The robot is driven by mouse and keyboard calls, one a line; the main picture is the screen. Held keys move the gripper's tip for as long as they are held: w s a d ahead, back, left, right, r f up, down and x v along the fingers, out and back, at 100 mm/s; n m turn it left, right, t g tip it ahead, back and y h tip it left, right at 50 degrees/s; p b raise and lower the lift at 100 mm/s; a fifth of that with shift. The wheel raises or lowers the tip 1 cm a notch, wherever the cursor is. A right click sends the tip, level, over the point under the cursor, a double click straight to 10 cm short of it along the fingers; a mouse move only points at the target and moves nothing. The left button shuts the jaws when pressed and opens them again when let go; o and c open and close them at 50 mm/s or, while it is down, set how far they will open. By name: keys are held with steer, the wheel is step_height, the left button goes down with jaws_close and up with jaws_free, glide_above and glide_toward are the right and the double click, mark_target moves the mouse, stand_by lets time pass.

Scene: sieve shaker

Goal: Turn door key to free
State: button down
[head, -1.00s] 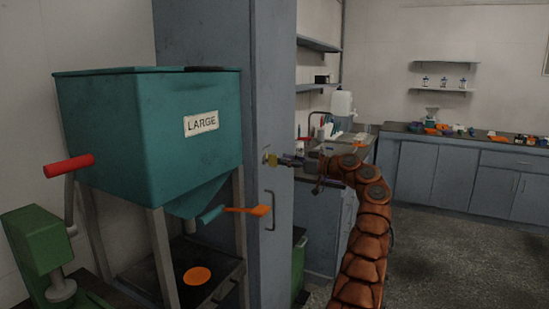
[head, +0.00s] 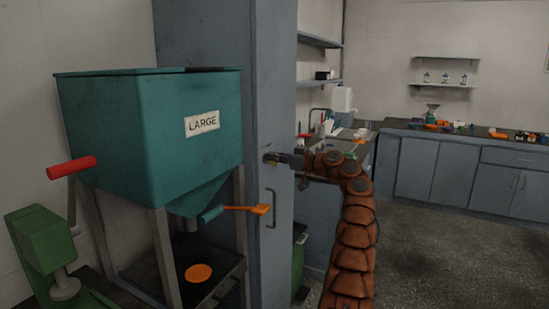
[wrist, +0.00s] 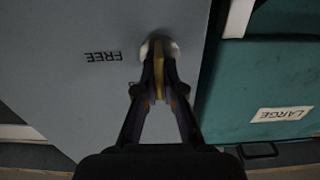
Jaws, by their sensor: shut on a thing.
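The grey-blue cabinet door (head: 281,120) stands to the right of the teal hopper. In the wrist view its face (wrist: 75,95) carries the word FREE (wrist: 103,56), upside down beside the lock. The brass-yellow key (wrist: 158,68) sits at the round pale lock (wrist: 167,47). My gripper (wrist: 158,84) is shut on the key, with its fingers on both sides of it. In the head view my gripper (head: 281,158) touches the door area above the handle (head: 271,208); the key is largely hidden there.
A teal hopper marked LARGE (head: 150,130) with a red handle (head: 71,167) and an orange-tipped lever (head: 245,209) stands close at left. A counter with a sink (head: 345,145) lies behind my arm. Open floor (head: 440,250) is at the right.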

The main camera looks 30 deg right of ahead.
steer(key=shift+m, duration=0.3)
steer(key=m, duration=0.2)
steer(key=m+p, duration=0.1)
steer(key=shift+w+d+r+m, duration=0.15)
steer(key=shift+r+m, duration=0.1)
steer(key=shift+m, duration=0.15)
steer(key=shift+w+d+f+m+p, duration=0.15)
steer(key=shift+f+m+p, duration=0.1)
steer(key=shift+m+p, duration=1.65)
steer(key=shift+s+d+f+m+p, duration=0.15)
steer(key=shift+m+p, duration=1)
steer(key=shift+m, duration=1.5)
steer(key=shift+w+d+f+m+p, duration=0.15)
steer(key=shift+f+m+p, duration=0.15)
steer(key=shift+m+p, duration=1.6)
steer(key=shift+m+b, duration=0.35)
steer(key=shift+m, duration=0.1)
steer(key=c, duration=1.3)
jaws_free()
steer(key=shift+a+f, duration=0.1)
